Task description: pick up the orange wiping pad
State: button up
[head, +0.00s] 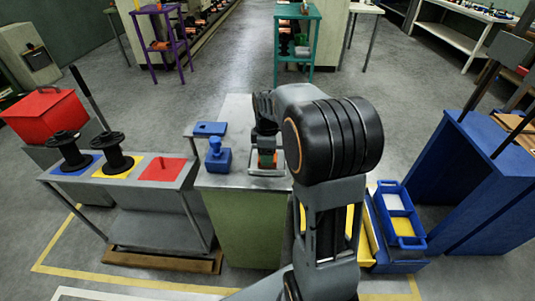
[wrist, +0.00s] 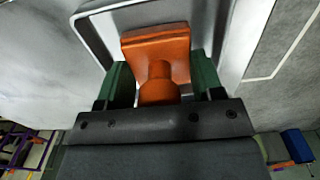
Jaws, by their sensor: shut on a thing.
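The orange wiping pad (wrist: 156,45) shows in the wrist view as a square block with a round knob handle. The knob sits between the two green fingers of my gripper (wrist: 164,85), which is shut on it. The pad is in or just over a light metal tray (wrist: 230,60); I cannot tell whether it touches the tray floor. In the head view my gripper (head: 266,143) points down over the tray (head: 258,171) on the green cabinet top, and a bit of the orange pad (head: 267,160) shows below it. The rest of the pad is hidden by the gripper.
A blue knobbed block (head: 217,158) and a blue flat piece (head: 210,129) stand left of the tray. A grey bench (head: 125,180) with black spools (head: 112,152) is further left.

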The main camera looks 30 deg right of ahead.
jog(key=shift+r, duration=0.5)
notch_tip(320, 180, up, 2)
jog(key=shift+r+p, duration=0.25)
jog(key=shift+p, duration=0.1)
jog(key=w+a+r+p, duration=0.2)
jog(key=w+r+p, duration=0.2)
jog(key=w+r, duration=0.5)
jog(key=shift+w+a+r, duration=0.25)
jog(key=shift+w+a, duration=0.05)
jog(key=shift+w, duration=2.05)
